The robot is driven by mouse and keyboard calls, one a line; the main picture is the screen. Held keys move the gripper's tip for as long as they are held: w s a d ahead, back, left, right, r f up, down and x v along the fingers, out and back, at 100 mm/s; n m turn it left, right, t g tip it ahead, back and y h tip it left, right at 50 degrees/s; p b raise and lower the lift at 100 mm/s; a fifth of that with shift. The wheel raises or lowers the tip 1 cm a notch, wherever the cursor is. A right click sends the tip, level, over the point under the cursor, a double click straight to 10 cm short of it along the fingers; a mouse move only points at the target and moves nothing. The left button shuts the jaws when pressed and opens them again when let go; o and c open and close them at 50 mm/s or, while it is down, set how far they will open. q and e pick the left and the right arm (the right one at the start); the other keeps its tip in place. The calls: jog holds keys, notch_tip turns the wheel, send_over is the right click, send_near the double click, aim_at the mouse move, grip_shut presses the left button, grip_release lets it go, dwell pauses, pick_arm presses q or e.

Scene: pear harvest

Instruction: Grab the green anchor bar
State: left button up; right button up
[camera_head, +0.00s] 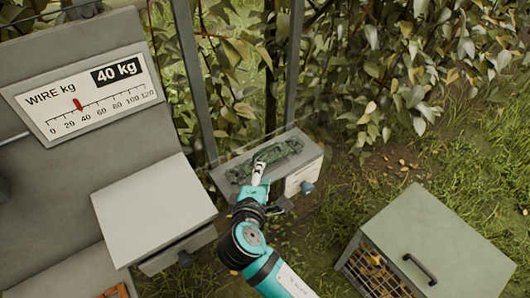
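The green anchor bar (284,150) is a dark green, uneven bar. It lies slantwise on top of a small grey box (228,184) in the middle of the view. My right gripper (260,167), at the end of the teal arm from below, is over the near side of the bar and hides a small part of it. The fingers are small and seen from above, so I cannot tell whether they are open or touch the bar. My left gripper is not in view.
A gauge panel (85,95) at the left reads 40 kg. A pale-topped box (155,208) with a drawer stands below it. A green-lidded crate (438,240) is at the lower right. Metal posts (195,80) and leafy branches stand behind; grass lies between the boxes.

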aim_at(266, 162)
jog(key=x, duration=0.3)
jog(key=p+x, duration=0.1)
jog(key=x, duration=0.2)
jog(key=shift+w+a, duration=0.2)
jog(key=shift+w, duration=0.05)
jog(key=shift+w+f, duration=0.1)
jog(key=shift+w, duration=0.05)
jog(key=shift+w+d, duration=0.15)
jog(key=shift+w, duration=0.1)
jog(key=p+x, duration=0.1)
jog(key=x, duration=0.3)
jog(key=shift+w+p, duration=0.2)
jog(key=shift+p, duration=0.15)
jog(key=shift+w+d+f, duration=0.1)
jog(key=shift+w, duration=0.1)
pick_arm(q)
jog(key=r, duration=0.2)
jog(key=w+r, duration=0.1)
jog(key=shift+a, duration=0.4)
pick_arm(e)
jog(key=shift+c, duration=0.2)
grip_shut()
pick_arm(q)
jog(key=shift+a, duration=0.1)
